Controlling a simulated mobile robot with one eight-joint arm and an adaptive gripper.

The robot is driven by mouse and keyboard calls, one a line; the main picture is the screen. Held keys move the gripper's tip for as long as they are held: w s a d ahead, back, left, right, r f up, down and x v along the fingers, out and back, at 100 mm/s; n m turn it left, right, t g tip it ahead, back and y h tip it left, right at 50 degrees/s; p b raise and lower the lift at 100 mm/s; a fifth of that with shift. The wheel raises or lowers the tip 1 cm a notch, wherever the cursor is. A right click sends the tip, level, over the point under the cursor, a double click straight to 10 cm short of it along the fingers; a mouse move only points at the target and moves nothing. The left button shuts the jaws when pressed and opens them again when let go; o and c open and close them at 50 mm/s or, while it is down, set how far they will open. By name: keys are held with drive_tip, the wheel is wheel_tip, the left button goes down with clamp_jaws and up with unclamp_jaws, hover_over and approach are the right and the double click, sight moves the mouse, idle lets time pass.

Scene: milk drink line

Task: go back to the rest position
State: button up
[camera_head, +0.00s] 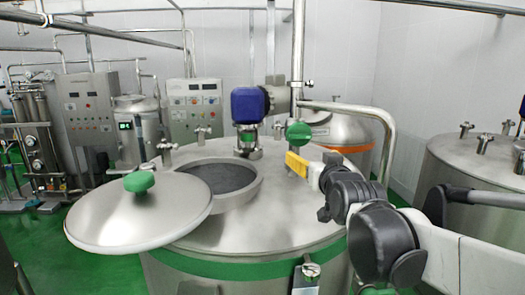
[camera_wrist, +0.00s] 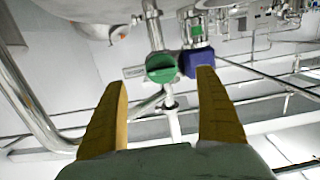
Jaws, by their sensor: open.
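My gripper (camera_head: 296,162) is raised above the steel tank top (camera_head: 265,219), at the end of my outstretched arm. Its yellow fingers show in the wrist view (camera_wrist: 163,77), spread wide with nothing between them. A green round knob (camera_head: 299,133) on a pipe fitting is close beyond the fingertips. The knob also shows in the wrist view (camera_wrist: 160,68), past the finger gap. It looks apart from the fingers, though the exact distance is hard to tell.
A round lid (camera_head: 139,218) with a green handle (camera_head: 139,181) lies swung aside from the open hatch (camera_head: 222,182). A blue motor (camera_head: 248,105) and a vertical pipe (camera_head: 298,50) stand near my gripper. A curved pipe (camera_head: 385,130) rises behind my arm. Another tank (camera_head: 470,160) is at the right.

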drive_tip(key=s+f+g+b, duration=0.1)
drive_tip(key=s+f+g, duration=0.4)
drive_tip(key=s+f, duration=0.85)
drive_tip(key=s+f+g, duration=0.5)
drive_tip(key=s+f, duration=0.6)
drive_tip(key=s, duration=0.5)
wheel_tip(320, 180, down, 32)
drive_tip(key=b, duration=3.2)
drive_tip(key=shift+w, duration=0.35)
drive_tip(key=shift+r, duration=0.1)
